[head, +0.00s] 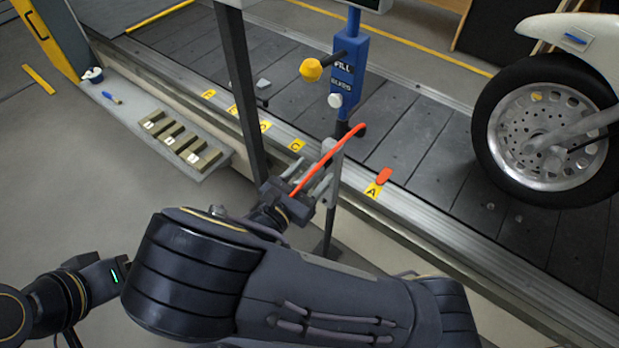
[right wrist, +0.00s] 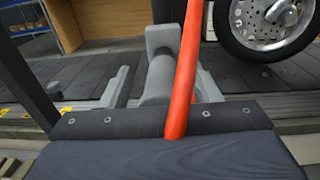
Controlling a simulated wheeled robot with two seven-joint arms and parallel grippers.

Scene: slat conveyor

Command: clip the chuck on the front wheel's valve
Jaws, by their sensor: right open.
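The front wheel (head: 487,132), a black tyre on a silver drilled rim, stands on the conveyor at the right; it also shows at the top right in the right wrist view (right wrist: 237,43). I cannot make out its valve. My right gripper (head: 318,187) is open at the conveyor's near edge, left of the wheel and well apart from it. A grey cylindrical piece with a block end, seemingly the chuck (right wrist: 158,78), lies between its spread fingers, with gaps on both sides. A red hose (head: 335,146) runs over this gripper. My left gripper (head: 108,277) is partly visible; its fingertips are hidden.
A blue filling post (head: 347,75) with a yellow knob (head: 311,70) stands behind my right gripper. A dark upright (head: 240,90) stands to its left. An orange tab (head: 384,176) sits by the label A. A shelf (head: 135,112) with several blocks is at the left.

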